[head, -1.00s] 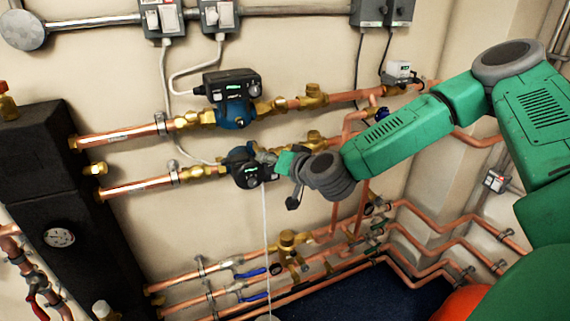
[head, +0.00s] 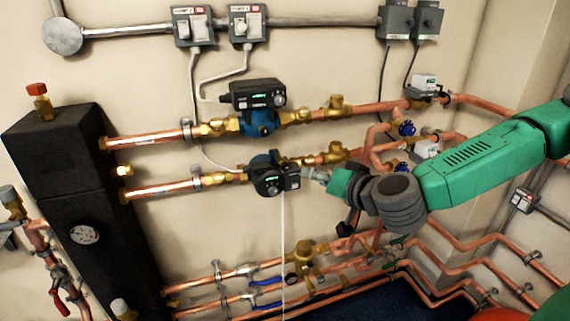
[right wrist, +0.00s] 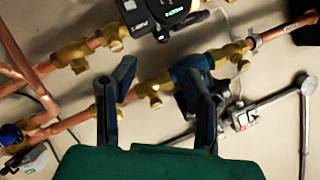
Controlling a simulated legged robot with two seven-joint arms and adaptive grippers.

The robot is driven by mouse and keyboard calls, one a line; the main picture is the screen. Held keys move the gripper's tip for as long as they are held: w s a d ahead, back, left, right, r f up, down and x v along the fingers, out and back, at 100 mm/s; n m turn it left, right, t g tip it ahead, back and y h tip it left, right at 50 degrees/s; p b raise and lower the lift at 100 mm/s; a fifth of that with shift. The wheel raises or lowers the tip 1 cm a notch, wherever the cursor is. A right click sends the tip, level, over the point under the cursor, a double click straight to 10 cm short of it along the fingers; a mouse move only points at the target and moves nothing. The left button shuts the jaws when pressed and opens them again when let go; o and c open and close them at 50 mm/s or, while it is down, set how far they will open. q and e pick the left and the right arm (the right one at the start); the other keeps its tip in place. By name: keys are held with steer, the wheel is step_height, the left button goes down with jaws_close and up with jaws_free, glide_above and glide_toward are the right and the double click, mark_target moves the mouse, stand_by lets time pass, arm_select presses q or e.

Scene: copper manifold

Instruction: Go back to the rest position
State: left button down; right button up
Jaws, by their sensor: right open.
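My right gripper (head: 330,192) is in front of the wall pipework in the head view, just right of the lower pump (head: 268,178). Its grey fingertip looks close to that pump's right side; I cannot tell whether they touch. In the right wrist view, the two dark fingers of this gripper (right wrist: 162,88) stand wide apart with nothing between them but pipe and wall behind. A black pump head with a green display (right wrist: 165,15) shows beyond them, and a blue pump body (right wrist: 192,80) is partly covered by one finger. My left gripper is out of view.
The upper pump (head: 258,108) sits on the pipe above. Blue-handled valves (head: 406,128) and copper pipes crowd the wall behind my right arm. A black vertical unit with a gauge (head: 85,234) stands at the left. A thin white cord (head: 283,240) hangs below the lower pump.

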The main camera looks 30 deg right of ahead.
steer(key=s+a+f+n+g+y+b, duration=0.1)
steer(key=s+a+f+n+g+b, duration=0.25)
steer(key=f, duration=0.65)
steer(key=s+a+f+g+b, duration=0.1)
steer(key=s+a+f+g, duration=0.25)
steer(key=s+f, duration=0.45)
steer(key=s+a+f+n+g+y+b, duration=0.1)
steer(key=s+a+f+n+g+b, duration=0.2)
steer(key=f, duration=0.8)
steer(key=s+f+g+h, duration=0.1)
steer(key=s+f+g, duration=0.1)
steer(key=s+f, duration=0.2)
steer(key=s+f+n+g+h+b, duration=0.1)
steer(key=s+f, duration=0.3)
steer(key=s, duration=0.5)
steer(key=shift+d+f+g, duration=0.2)
steer(key=shift+d+g, duration=0.05)
steer(key=shift+g, duration=0.15)
steer(key=shift+w+n, duration=0.15)
steer(key=shift+n, duration=0.1)
